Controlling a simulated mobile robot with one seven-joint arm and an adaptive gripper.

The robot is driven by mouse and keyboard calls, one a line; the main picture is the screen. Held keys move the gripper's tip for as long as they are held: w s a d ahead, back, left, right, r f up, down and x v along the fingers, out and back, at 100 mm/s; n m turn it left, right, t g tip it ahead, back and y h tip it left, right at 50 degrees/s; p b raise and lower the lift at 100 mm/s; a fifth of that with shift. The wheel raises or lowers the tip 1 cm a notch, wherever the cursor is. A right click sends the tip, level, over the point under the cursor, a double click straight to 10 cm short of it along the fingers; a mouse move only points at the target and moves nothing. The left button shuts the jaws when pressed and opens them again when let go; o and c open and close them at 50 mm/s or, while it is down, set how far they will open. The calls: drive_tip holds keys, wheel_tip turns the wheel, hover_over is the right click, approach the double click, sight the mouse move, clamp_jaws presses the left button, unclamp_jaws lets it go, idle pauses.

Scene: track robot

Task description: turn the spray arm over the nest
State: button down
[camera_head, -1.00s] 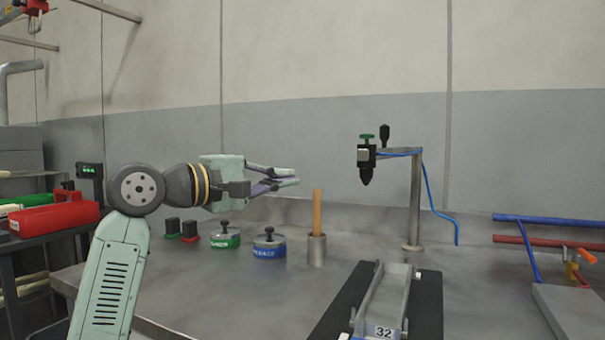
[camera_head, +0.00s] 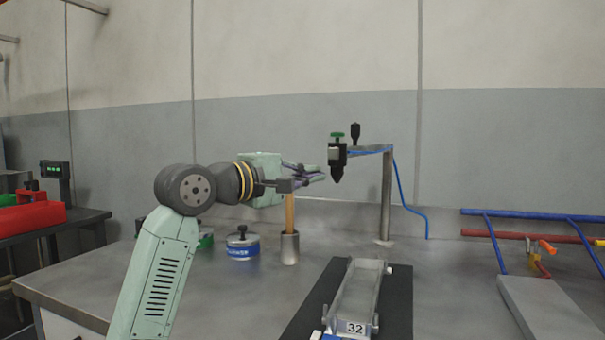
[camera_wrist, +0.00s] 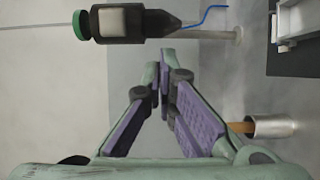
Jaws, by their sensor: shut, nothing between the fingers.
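The spray arm (camera_head: 371,150) is a grey bar on an upright post (camera_head: 386,197). At its left end hangs a black spray head (camera_head: 337,158) with a green knob on top, and a black knob stands on the bar. The nest (camera_head: 352,300) is a grey tray marked 32 on a black base, to the front of the post. My gripper (camera_head: 322,174) is shut and empty, its fingertips just left of the spray head. In the wrist view the spray head (camera_wrist: 130,22) lies close beside the fingertips (camera_wrist: 164,55). Whether they touch I cannot tell.
A metal cup (camera_head: 290,249) with a wooden handle stands below my gripper. A blue-labelled tin (camera_head: 242,245) stands left of it. Blue and red pipes (camera_head: 530,236) and a grey plate (camera_head: 548,310) lie at the right. A red box (camera_head: 30,216) is at the far left.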

sight(339, 176)
drive_tip(key=s+d+b, duration=0.1)
drive_tip(key=d, duration=0.1)
drive_tip(key=s+d+b, duration=0.1)
drive_tip(key=s+d, duration=0.1)
drive_tip(key=shift+s+d+f, duration=0.1)
drive_tip(key=shift+s+d, duration=0.05)
drive_tip(key=shift+d, duration=0.25)
drive_tip(key=shift+s+d, duration=0.2)
drive_tip(key=shift+d, duration=0.2)
